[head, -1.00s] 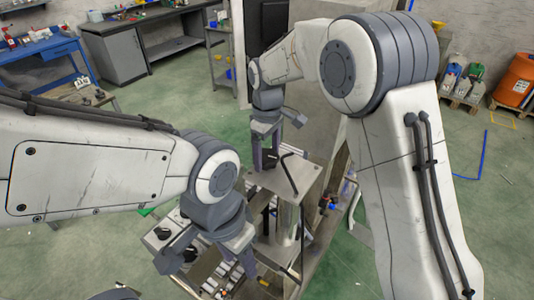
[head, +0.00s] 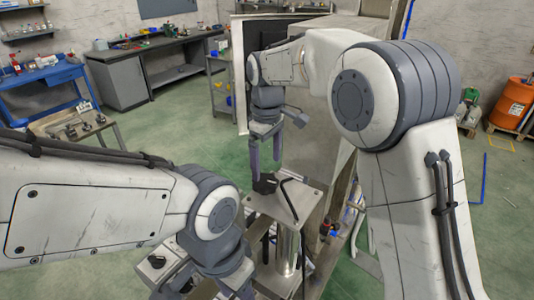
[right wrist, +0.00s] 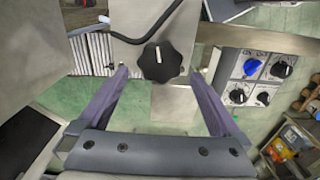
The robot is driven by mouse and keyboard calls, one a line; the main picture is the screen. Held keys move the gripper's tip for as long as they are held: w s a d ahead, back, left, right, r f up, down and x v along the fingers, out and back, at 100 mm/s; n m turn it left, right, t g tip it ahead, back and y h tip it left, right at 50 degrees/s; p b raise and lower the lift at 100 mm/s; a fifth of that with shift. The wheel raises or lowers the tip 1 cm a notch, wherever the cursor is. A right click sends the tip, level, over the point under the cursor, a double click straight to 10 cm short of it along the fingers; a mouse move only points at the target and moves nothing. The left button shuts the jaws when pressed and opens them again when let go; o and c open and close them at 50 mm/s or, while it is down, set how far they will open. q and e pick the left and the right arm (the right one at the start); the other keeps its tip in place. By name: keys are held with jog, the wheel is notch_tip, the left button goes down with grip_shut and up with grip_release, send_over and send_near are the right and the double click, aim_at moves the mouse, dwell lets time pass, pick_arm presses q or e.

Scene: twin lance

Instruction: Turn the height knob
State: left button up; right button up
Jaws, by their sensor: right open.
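The height knob is a black lobed knob with a pale pointer mark, on the metal top plate of a post in the head view (head: 264,184). It also shows in the right wrist view (right wrist: 161,62). My right gripper (head: 266,163) points down above the knob, open and empty. In the right wrist view its two fingers (right wrist: 158,74) stand apart, with the knob beyond and between the tips, and a gap on each side. My left gripper (head: 238,282) is at the bottom of the head view, left of the post; its fingertips are cut off.
A bent black rod (head: 290,196) rises from the top plate (head: 296,207) beside the knob. A panel with a blue knob and several black knobs (right wrist: 256,74) lies to the right in the right wrist view. A tall grey cabinet (head: 315,110) stands behind the post.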

aim_at(267, 181)
jog(key=shift+r, duration=2.3)
jog(key=s+d+f+m, duration=0.1)
jog(key=d+f+m, duration=0.1)
jog(key=d+f, duration=0.1)
jog(key=s+d+f+m+t, duration=0.1)
jog(key=s+d+f+m, duration=0.1)
jog(key=d+f, duration=0.1)
jog(key=s+d+f+m, duration=0.2)
jog(key=d, duration=0.3)
jog(key=shift+s+d+f, duration=0.2)
jog(key=shift+f, duration=0.2)
jog(key=s+d+f+m+t, duration=0.2)
jog(key=s+d+f+m, duration=0.4)
jog(key=s, duration=0.5)
jog(key=s+a+f+n+g+y+b, duration=0.1)
jog(key=s+a+f+n+g+b, duration=0.2)
jog(key=s+a+n+b, duration=0.5)
jog(key=s+a, duration=0.5)
jog(key=shift+s+b, duration=0.2)
jog(key=shift+b, duration=0.1)
jog(key=shift+c, duration=0.3)
